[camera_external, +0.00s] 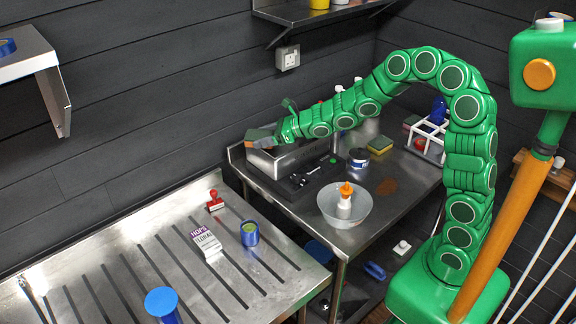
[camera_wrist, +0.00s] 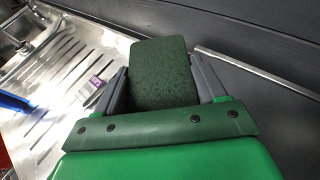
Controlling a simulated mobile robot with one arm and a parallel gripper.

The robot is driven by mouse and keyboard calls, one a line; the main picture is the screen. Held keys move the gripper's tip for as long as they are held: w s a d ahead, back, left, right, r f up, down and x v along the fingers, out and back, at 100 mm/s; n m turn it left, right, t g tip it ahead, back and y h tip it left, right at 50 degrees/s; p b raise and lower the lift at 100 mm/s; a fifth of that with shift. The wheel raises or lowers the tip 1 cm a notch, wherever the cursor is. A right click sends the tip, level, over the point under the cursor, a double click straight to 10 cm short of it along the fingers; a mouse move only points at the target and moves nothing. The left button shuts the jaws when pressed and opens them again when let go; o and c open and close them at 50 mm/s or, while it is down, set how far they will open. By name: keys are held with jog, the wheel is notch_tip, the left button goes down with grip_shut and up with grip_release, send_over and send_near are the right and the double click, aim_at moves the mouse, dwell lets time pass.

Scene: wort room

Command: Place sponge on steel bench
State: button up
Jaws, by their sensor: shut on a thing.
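A sponge (camera_wrist: 163,70) with a dark green scouring face is clamped between the two grey fingers of my gripper (camera_wrist: 162,88) in the wrist view. In the external view my gripper (camera_external: 266,136) holds the sponge (camera_external: 258,133) up near the back wall, beside the back left corner of the steel bench (camera_external: 330,228). The sponge appears above a steel box-like container on that bench; its exact height is hard to tell.
At left, a slotted steel drainer (camera_external: 130,250) holds a red stamp, a card and blue items. A shelf (camera_external: 310,12) hangs above.

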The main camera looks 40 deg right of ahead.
jog(key=w+d+r+m+t+h, duration=0.1)
jog(key=d, duration=0.5)
jog(key=w+d+r+m+h, duration=0.1)
jog(key=d+m+h, duration=0.1)
jog(key=d, duration=0.4)
jog(key=w+d+r+m+t+h, duration=0.1)
jog(key=w+d, duration=0.1)
jog(key=d, duration=0.4)
jog(key=shift+d+r+m+t+h, duration=0.25)
jog(key=shift+d+m+t+h, duration=0.05)
jog(key=shift+d+m+h, duration=0.1)
jog(key=shift+a, duration=0.1)
